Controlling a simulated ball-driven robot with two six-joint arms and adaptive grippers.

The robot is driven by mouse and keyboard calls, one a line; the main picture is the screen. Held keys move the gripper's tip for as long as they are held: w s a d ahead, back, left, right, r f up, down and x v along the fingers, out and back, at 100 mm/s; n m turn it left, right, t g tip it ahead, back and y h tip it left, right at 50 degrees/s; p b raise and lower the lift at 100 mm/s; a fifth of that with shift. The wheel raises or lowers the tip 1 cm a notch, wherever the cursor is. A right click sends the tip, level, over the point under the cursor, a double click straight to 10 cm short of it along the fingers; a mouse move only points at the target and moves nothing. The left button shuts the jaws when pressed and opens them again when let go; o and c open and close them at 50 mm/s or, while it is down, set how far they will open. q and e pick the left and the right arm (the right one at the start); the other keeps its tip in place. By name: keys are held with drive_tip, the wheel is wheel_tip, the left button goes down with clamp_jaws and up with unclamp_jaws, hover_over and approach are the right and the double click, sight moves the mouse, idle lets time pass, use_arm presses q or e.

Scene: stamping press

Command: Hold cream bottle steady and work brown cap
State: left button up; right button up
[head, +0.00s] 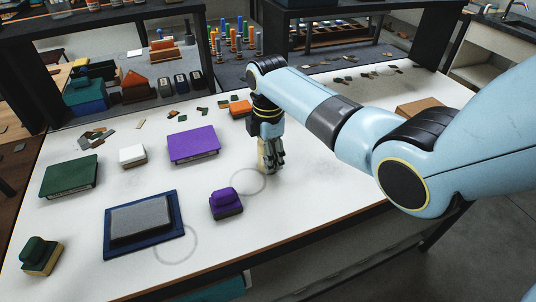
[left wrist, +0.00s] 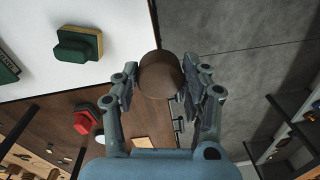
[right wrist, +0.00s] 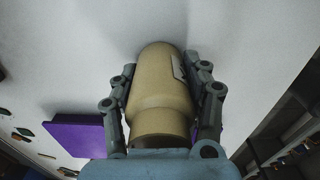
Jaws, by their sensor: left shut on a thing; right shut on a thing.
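The cream bottle (right wrist: 160,90) is between the fingers of my right gripper (head: 271,158), with its narrower end toward the palm. In the head view the bottle (head: 262,152) is mostly hidden by the gripper, low over the white table. I cannot tell whether its base touches the tabletop. My left gripper (left wrist: 160,90) is outside the head view. In the left wrist view it is shut on the round brown cap (left wrist: 159,72), beyond the table edge with floor below. The cap is apart from the bottle.
On the white table (head: 100,277) a purple stamp (head: 226,203) and a purple pad (head: 193,145) lie left of the right gripper. A grey pad in a blue tray (head: 175,208) and a green stamp (head: 40,256) are nearer the front left.

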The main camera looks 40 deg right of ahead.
clamp_jaws()
drive_tip(key=shift+s+f, duration=0.1)
idle(0.4)
drive_tip(key=o, duration=1.3)
unclamp_jaws()
